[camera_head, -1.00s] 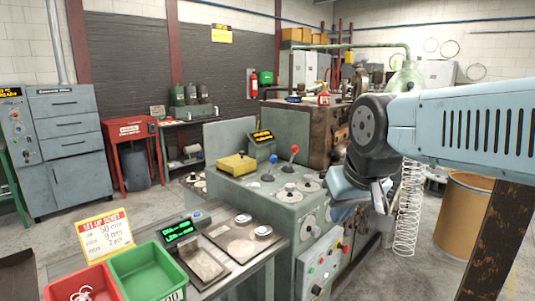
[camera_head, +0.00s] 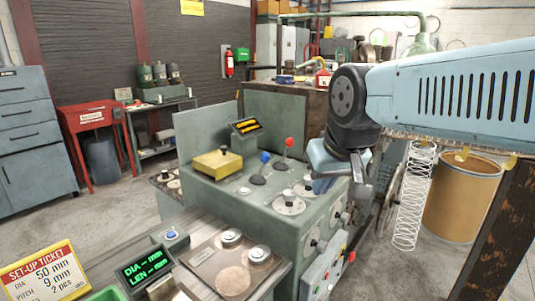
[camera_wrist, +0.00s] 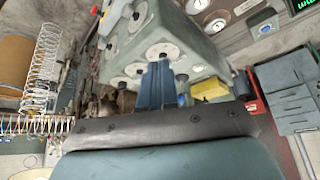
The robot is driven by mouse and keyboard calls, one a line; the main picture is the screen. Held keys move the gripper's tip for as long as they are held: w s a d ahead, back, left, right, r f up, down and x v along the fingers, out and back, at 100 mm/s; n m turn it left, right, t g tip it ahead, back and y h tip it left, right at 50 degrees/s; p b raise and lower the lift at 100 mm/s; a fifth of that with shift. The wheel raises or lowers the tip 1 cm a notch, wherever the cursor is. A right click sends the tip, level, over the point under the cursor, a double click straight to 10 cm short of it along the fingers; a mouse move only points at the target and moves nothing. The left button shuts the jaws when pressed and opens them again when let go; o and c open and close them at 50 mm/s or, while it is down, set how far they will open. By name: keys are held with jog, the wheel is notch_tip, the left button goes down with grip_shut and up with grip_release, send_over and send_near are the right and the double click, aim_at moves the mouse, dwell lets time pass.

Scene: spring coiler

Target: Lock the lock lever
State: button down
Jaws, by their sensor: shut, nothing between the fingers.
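The green coiler console (camera_head: 245,195) carries two levers on its top, one with a blue knob (camera_head: 265,157) and one with a red knob (camera_head: 289,142). Both stand near upright on dark bases; no readable label shows which is the lock lever. My gripper (camera_head: 323,186) has blue fingers and is right of both levers, over or beside the console's right side near the round dials. In the wrist view my fingers (camera_wrist: 157,66) are together and empty, pointing toward the dial-covered console (camera_wrist: 200,50). I cannot tell whether they touch it.
A yellow box (camera_head: 217,162) sits on the console top. A hanging spring coil (camera_head: 412,195) and a brown drum (camera_head: 462,200) stand to the right. A display and the set-up ticket (camera_head: 45,270) are at front left. Open floor lies at left.

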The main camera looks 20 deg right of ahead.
jog(key=w+d+r+m+g+y, duration=0.1)
jog(key=w+d+m, duration=0.2)
jog(key=w, duration=0.8)
jog(key=w+d+r+m+g+y, duration=0.1)
jog(key=w+d+m+y, duration=0.1)
jog(key=w, duration=1)
jog(key=d+m, duration=0.1)
jog(key=m, duration=0.1)
jog(key=shift+w+d+r+m+y, duration=0.15)
jog(key=shift+m+y, duration=0.15)
jog(key=shift+m, duration=0.1)
jog(key=w+a+f, duration=0.5)
jog(key=a+f, duration=0.1)
jog(key=f, duration=0.2)
jog(key=shift+w+f, duration=0.2)
jog(key=shift+w, duration=0.1)
jog(key=shift+w+d, duration=0.1)
jog(key=shift+w, duration=0.05)
